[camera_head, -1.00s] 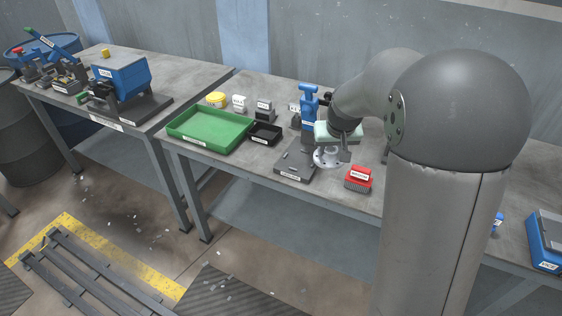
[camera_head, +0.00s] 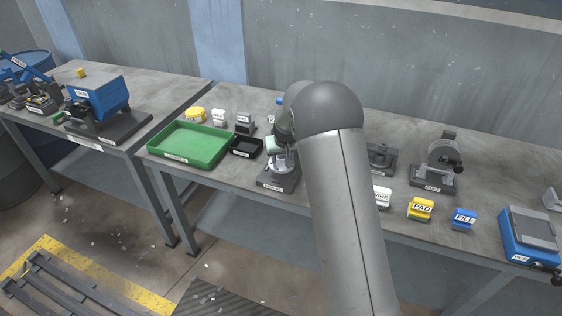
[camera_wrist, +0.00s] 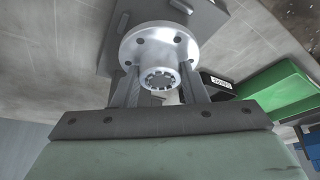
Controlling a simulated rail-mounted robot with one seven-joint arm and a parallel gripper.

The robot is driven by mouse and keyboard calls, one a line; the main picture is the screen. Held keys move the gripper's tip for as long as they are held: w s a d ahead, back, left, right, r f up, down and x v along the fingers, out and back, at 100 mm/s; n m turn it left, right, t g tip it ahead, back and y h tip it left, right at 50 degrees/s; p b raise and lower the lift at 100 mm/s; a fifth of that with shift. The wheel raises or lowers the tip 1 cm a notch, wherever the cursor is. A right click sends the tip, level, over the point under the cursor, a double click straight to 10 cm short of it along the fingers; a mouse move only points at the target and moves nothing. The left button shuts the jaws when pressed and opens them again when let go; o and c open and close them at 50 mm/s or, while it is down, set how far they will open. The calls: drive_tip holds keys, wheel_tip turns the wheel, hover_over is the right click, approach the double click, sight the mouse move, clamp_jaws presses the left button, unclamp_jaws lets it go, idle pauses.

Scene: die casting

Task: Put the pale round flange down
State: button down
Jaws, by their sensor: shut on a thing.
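The pale round flange (camera_wrist: 155,45) has a wide bolted disc and a narrower hub. In the wrist view it sits between the two fingers of my gripper (camera_wrist: 158,88), which is shut on its hub. A flat dark grey plate (camera_wrist: 190,18) lies beyond the disc. In the head view the flange (camera_head: 283,167) is over the dark labelled plate (camera_head: 272,184) on the bench, with my gripper (camera_head: 280,158) above it. I cannot tell whether the flange touches the plate.
A green tray (camera_head: 190,163) and a small black bin (camera_head: 245,155) stand left of the plate. Several labelled blocks line the back. A yellow PAD block (camera_head: 421,209), a blue FILE block (camera_head: 465,219) and a blue vice (camera_head: 530,250) stand to the right. My arm hides the bench middle.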

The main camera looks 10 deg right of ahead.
sight(281, 164)
drive_tip(key=shift+w+f, duration=0.3)
drive_tip(key=shift+w, duration=0.05)
drive_tip(key=shift+w+f+p, duration=0.15)
drive_tip(key=shift+f+p, duration=0.15)
drive_tip(key=shift+f, duration=1.35)
drive_tip(key=shift+f, duration=0.1)
drive_tip(key=shift+f, duration=0.15)
drive_tip(key=c, duration=0.9)
unclamp_jaws()
drive_tip(key=shift+o, duration=0.2)
